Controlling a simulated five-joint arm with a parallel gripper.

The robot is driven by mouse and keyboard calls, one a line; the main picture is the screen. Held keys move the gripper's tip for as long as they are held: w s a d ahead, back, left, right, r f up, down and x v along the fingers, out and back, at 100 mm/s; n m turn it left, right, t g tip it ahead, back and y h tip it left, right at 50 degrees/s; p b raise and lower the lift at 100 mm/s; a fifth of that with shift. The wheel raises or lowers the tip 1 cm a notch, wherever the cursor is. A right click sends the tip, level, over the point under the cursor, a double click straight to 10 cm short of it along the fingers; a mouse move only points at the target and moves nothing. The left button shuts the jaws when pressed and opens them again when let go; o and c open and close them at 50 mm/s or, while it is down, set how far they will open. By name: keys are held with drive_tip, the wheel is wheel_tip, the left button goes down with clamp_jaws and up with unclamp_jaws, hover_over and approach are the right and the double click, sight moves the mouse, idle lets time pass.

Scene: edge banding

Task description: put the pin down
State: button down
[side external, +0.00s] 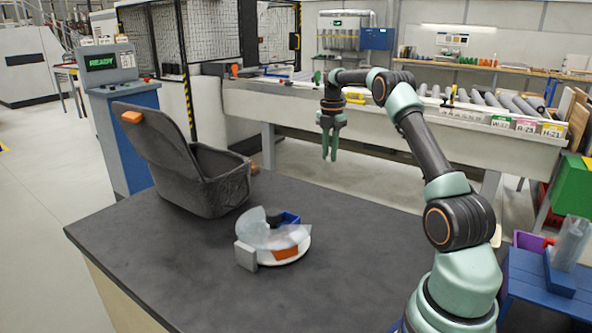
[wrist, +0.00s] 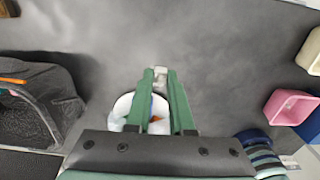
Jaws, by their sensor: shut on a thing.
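My gripper (side external: 330,157) hangs over the far part of the dark table, fingers pointing down, well above its top. In the wrist view the green fingers (wrist: 160,74) are shut with a narrow gap. A small light-grey piece shows between the fingertips, and I take it for the pin (wrist: 160,80). Its full shape is hidden by the fingers, and I cannot make it out in the side view.
A grey bin (side external: 215,178) with a raised lid stands at the table's left. A round white holder (side external: 292,257) with clear, blue and orange parts sits mid-table, a grey block (side external: 246,256) beside it. The table top (side external: 330,220) is clear to the holder's right. A pink bin (wrist: 290,106) lies right.

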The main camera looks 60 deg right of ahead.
sight(327, 209)
wheel_tip(327, 209, down, 17)
drive_tip(key=shift+r, duration=0.2)
idle(0.3)
drive_tip(key=shift+f, duration=0.15)
drive_tip(key=c, duration=0.8)
unclamp_jaws()
